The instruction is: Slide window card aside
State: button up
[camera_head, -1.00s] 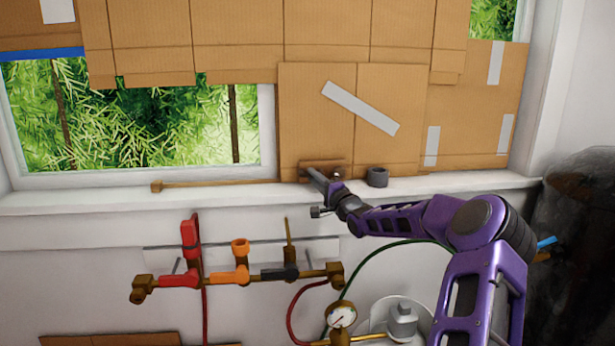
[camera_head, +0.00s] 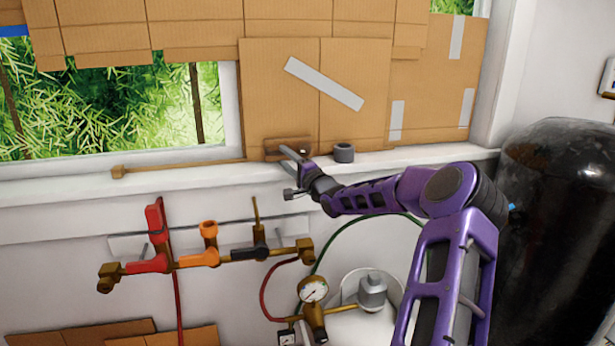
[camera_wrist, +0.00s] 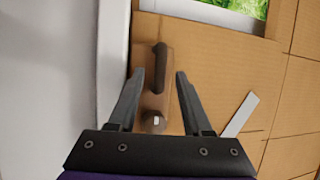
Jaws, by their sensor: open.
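The window card (camera_head: 350,65) is a tan cardboard panel with a diagonal grey tape strip, upright against the window just right of the uncovered glass. A brown wooden handle plate (camera_head: 275,148) is on its lower left part, partly hidden by my gripper in the head view. In the wrist view the card (camera_wrist: 215,75) fills the middle, and the handle (camera_wrist: 160,55) with its raised dark grip lies between and beyond my fingertips. My gripper (camera_wrist: 160,73) is open, one finger on each side of the handle; I cannot tell whether either finger touches it.
A thin wooden rail (camera_head: 180,167) with an end block runs left along the white sill (camera_head: 60,195). A grey tape roll (camera_head: 344,153) stands on the sill right of the handle. Valves on a brass manifold (camera_head: 205,258) hang below. A large black tank (camera_head: 560,220) stands at right.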

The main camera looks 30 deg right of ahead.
jog(key=v, duration=1.5)
jog(key=shift+s, duration=0.15)
